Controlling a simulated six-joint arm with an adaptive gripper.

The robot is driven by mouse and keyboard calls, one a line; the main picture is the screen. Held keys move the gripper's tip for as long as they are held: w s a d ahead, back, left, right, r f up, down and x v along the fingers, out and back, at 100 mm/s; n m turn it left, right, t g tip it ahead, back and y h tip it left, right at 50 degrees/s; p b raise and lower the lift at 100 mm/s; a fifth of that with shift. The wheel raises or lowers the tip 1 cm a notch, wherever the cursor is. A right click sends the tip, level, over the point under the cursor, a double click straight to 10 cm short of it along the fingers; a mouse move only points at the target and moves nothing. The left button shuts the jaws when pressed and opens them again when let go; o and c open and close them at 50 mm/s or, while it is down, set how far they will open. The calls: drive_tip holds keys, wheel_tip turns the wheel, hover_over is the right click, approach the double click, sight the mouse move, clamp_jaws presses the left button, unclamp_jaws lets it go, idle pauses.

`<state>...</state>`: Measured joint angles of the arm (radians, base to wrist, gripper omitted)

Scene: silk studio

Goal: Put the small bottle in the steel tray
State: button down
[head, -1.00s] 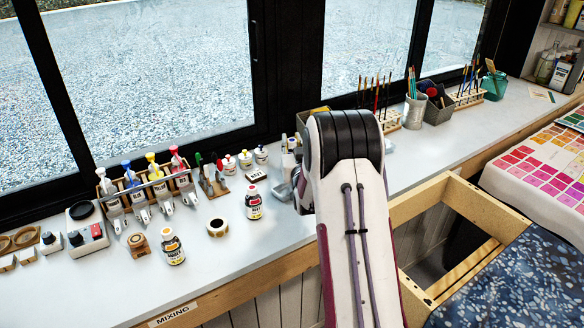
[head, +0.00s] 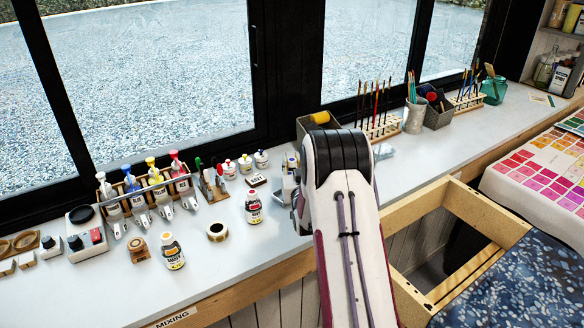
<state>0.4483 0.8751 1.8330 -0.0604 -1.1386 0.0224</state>
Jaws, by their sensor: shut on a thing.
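My gripper is hidden behind my own arm, which rises through the middle of the head view, so neither its jaws nor anything in them shows. A bottle with a red cap (head: 253,209) stands upright on the counter left of my arm. A bottle with a pale cap (head: 172,252) stands nearer the front edge. I cannot tell whether either is the small bottle. A grey metallic piece (head: 288,187) shows at the left side of my arm, and a pale grey shape (head: 383,151) at its right. I cannot tell whether either belongs to the steel tray.
A rack of colored tubes (head: 150,195), small capped pots (head: 245,164) and a tape roll (head: 217,230) stand on the left counter (head: 110,290). A grey bin (head: 310,127) and brush holders (head: 380,128) line the window side.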

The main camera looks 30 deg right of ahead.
drive_tip(key=shift+f, duration=1.15)
drive_tip(key=shift+f, duration=0.2)
drive_tip(key=c, duration=1.8)
unclamp_jaws()
drive_tip(key=shift+c, duration=0.2)
drive_tip(key=shift+r, duration=0.2)
drive_tip(key=v, duration=1.2)
